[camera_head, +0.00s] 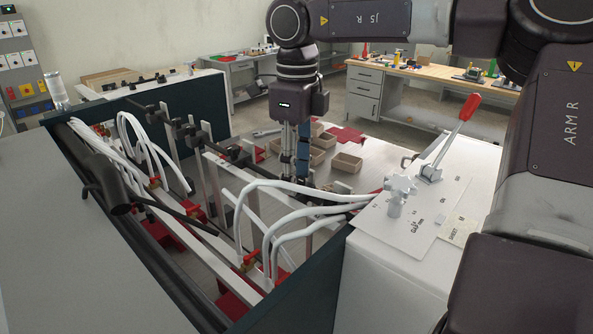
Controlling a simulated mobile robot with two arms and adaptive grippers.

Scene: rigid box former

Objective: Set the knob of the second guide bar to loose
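My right gripper (289,172) hangs straight down from my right arm in the upper middle, over the far side of the open machine. Its fingers look close together from this side, and I cannot tell whether they are open or hold anything. No label marks which is the second guide bar, and the knob settings cannot be read. My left gripper is not in view.
White hoses (300,191) arch over the machine's inside. A panel (428,221) at right carries a pale star knob (401,188) and a red-handled lever (460,122). Small tan boxes (346,162) lie beyond the gripper.

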